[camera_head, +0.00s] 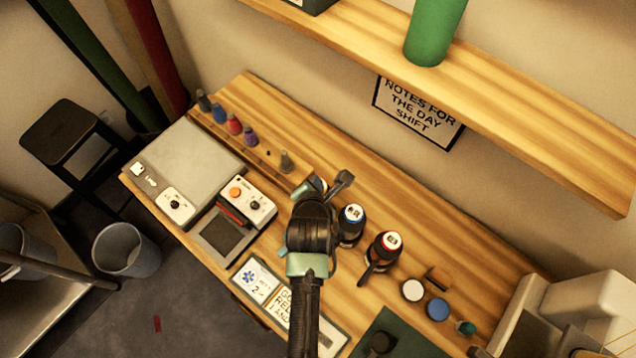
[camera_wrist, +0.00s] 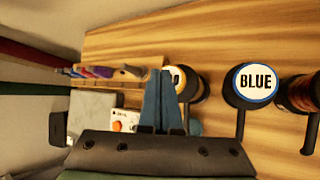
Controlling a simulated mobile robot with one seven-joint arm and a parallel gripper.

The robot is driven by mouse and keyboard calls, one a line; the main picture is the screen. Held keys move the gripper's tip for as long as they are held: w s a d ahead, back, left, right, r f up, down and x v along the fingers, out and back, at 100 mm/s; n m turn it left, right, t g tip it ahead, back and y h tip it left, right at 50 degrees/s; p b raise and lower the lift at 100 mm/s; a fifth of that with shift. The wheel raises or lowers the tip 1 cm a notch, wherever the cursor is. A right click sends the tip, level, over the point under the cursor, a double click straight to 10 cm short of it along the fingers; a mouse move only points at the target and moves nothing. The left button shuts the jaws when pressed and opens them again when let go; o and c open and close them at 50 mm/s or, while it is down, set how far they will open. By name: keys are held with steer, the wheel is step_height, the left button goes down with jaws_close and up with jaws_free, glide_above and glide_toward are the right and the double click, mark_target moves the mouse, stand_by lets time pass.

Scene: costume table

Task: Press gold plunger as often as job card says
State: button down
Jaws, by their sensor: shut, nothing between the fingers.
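My gripper (camera_head: 316,184) is over the row of plungers. In the wrist view its two blue fingers (camera_wrist: 161,75) are together with nothing between them. A plunger with a yellowish-rimmed cap (camera_wrist: 178,80), seemingly the gold one, is partly hidden behind the fingers; contact cannot be told. The blue plunger (camera_head: 351,214) stands beside my gripper, and its cap reads BLUE in the wrist view (camera_wrist: 256,84). The red-rimmed plunger (camera_head: 388,243) is further right.
A control box with an orange button (camera_head: 250,197) and a grey plate device (camera_head: 190,160) stand left. Several coloured pegs (camera_head: 234,124) line a rack behind. Round discs (camera_head: 437,309) and a green mat (camera_head: 400,335) lie right. A shelf (camera_head: 500,90) overhangs the back.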

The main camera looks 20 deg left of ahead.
steer(key=shift+f+b, duration=0.65)
steer(key=shift+f, duration=0.3)
stand_by(0.6)
steer(key=shift+s, duration=0.1)
steer(key=shift+r+p, duration=1.2)
steer(key=shift+r, duration=0.1)
steer(key=shift+r, duration=0.1)
step_height(320, 180, up, 5)
steer(key=p, duration=0.4)
steer(key=shift+p, duration=0.4)
